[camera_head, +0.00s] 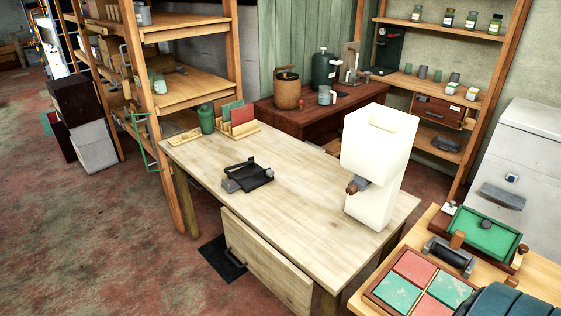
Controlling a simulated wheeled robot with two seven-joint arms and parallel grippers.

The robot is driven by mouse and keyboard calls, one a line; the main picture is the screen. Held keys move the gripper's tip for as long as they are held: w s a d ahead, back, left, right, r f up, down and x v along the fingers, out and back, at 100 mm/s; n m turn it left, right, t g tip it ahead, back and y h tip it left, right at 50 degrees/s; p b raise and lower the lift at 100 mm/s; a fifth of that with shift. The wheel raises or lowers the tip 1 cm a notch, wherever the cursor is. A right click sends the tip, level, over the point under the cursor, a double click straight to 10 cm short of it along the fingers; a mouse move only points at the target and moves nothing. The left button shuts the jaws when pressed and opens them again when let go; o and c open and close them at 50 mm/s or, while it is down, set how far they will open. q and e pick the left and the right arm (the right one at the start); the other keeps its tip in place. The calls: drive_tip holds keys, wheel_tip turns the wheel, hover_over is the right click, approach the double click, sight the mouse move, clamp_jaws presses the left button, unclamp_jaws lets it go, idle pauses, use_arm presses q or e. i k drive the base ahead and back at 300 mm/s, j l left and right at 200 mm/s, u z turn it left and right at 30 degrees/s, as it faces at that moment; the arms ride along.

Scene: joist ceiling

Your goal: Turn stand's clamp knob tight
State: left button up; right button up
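A tall cream-coloured stand-like body (380,150) rises from the near right part of the pale wooden table (280,225). A short grey stub with a brown knob-like end (353,187) sticks out of its left side. I cannot tell for sure whether this is the clamp knob, or how tight it is. A smaller upright stand (350,63) is on the dark red cabinet at the back; its details are too small to read. Neither of my grippers is in view.
A black and grey device (247,176) lies mid-table. A green cup (206,119) and a wooden rack (238,124) stand at its far left corner. A drawer front (265,262) juts below the near edge. A side bench with colored tiles (420,280) is at right.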

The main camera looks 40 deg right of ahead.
sight(269, 173)
drive_tip(key=i+j+z, duration=0.1)
drive_tip(key=i+z, duration=0.4)
drive_tip(key=i+j+z, duration=0.2)
drive_tip(key=z, duration=0.3)
drive_tip(key=i+j+z, duration=0.8)
drive_tip(key=j+z, duration=0.35)
drive_tip(key=i+j, duration=0.05)
